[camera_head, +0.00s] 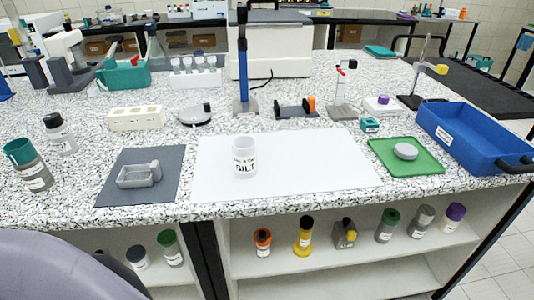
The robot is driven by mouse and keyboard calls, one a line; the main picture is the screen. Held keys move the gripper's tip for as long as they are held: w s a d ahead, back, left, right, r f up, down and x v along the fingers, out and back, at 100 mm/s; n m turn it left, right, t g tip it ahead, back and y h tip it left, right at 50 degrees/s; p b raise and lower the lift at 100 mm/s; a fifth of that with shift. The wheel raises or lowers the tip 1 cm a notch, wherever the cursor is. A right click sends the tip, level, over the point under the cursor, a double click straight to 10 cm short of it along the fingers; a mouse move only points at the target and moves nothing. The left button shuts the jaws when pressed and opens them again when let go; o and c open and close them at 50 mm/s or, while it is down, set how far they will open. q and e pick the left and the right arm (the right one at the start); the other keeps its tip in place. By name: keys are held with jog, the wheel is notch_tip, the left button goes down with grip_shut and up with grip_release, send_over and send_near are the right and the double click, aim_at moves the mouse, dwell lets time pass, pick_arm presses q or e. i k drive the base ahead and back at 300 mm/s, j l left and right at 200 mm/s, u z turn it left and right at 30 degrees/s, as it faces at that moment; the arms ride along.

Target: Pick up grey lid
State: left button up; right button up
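A round grey lid (405,151) lies on a green tray (379,158) at the right of the speckled worktop. An upright, whitish see-through jar labelled SILT (244,160) stands on the white sheet (330,165) in the middle, with no lid visible on it. Neither of my grippers shows in the head view.
A blue tray (455,128) stands right of the green tray, with a small teal block (370,125) to its left. A grey mat (115,191) with a small grey dish (140,176) lies at left. Labelled bottles stand at far left and on the shelf below.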

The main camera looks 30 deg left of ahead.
aim_at(404, 151)
jog(key=l+u, duration=0.1)
jog(key=u, duration=0.7)
jog(key=l+u, duration=0.2)
jog(key=u, duration=0.25)
jog(key=l+u, duration=0.6)
jog(key=k+l+u, duration=0.2)
jog(key=l, duration=0.2)
jog(key=k+l+u, duration=0.15)
jog(key=l, duration=0.25)
jog(key=k+l, duration=0.15)
jog(key=l, duration=0.2)
jog(key=k+l+u, duration=0.1)
jog(key=l, duration=0.3)
jog(key=k, duration=0.05)
